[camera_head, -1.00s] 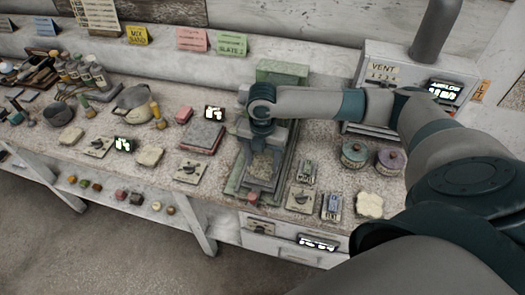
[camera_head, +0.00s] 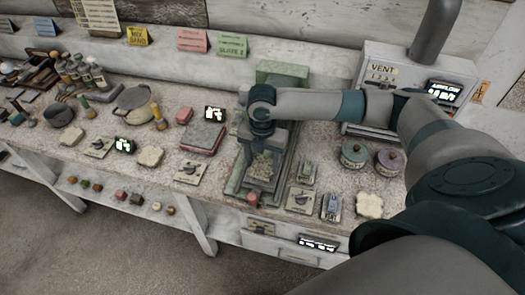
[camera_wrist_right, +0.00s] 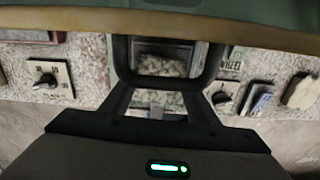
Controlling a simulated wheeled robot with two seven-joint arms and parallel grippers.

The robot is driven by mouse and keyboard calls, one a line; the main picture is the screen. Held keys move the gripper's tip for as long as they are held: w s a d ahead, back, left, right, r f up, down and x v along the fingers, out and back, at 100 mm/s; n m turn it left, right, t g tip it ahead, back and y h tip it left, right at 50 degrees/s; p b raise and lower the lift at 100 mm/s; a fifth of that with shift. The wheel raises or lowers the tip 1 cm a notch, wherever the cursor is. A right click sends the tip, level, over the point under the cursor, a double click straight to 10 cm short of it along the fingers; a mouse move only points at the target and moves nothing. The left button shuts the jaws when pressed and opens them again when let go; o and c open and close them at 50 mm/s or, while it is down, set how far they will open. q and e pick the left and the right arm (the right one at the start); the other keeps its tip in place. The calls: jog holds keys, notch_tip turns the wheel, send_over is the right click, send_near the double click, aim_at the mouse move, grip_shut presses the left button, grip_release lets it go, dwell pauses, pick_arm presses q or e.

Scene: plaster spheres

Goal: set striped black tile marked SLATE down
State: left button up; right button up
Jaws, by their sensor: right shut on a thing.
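My right gripper (camera_head: 262,165) points down over the green-edged tray of a machine (camera_head: 284,165). It is shut on a dark thing that I take to be the striped black tile; the fingers and hand hide most of it, and neither stripes nor the word SLATE can be read. In the right wrist view the fingers (camera_wrist_right: 166,62) show as a dark frame with speckled surface behind. I cannot tell whether the held thing touches the tray. My left gripper is not in view.
A red-and-grey block (camera_head: 203,138) stands left of the machine. Dial plates (camera_head: 190,172), labelled tiles (camera_head: 331,207) and a pale coaster (camera_head: 369,205) lie near the front edge. A green card (camera_head: 232,45) stands behind.

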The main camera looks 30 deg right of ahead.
jog(key=shift+f, duration=0.55)
jog(key=o, duration=1.3)
jog(key=shift+r+p, duration=2)
jog(key=shift+p, duration=0.3)
jog(key=shift+s+f, duration=0.1)
jog(key=shift+s, duration=0.05)
